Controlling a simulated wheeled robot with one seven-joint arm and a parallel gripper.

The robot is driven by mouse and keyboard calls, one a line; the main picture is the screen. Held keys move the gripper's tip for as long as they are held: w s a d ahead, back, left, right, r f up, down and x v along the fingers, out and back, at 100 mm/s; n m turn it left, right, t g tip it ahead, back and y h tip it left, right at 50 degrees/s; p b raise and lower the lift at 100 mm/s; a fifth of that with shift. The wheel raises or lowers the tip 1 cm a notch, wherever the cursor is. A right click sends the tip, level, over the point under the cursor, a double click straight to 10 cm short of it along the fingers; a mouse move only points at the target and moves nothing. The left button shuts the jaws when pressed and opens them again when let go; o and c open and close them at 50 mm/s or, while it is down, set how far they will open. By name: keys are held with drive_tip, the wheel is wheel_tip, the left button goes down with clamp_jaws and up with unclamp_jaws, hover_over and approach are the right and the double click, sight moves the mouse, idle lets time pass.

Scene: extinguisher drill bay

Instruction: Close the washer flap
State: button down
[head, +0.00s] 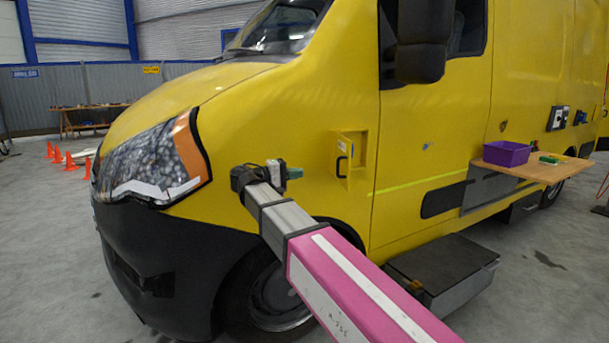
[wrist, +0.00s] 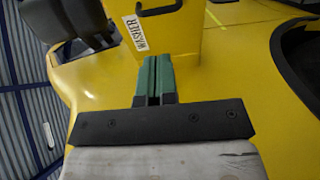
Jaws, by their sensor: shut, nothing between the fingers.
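The washer flap (head: 343,161) is a small yellow panel with a black handle on the yellow van's side, ahead of the front door. It stands open, swung out from the body. In the wrist view the flap (wrist: 178,42) shows at the top, with a white "WASHER" label (wrist: 136,32) and the black handle (wrist: 160,9). My gripper (head: 295,173) has green fingers and is to the left of the flap in the head view, apart from it. The fingers (wrist: 153,62) are shut and empty, pointing towards the flap.
The van's headlight (head: 155,165) is left of my gripper, and the front wheel (head: 275,300) is below. A side shelf (head: 545,172) holds a purple bin (head: 506,153). A step (head: 440,268) sits under the door. Orange cones (head: 70,161) stand far left.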

drive_tip(key=x, duration=1.2)
drive_tip(key=shift+a, duration=0.1)
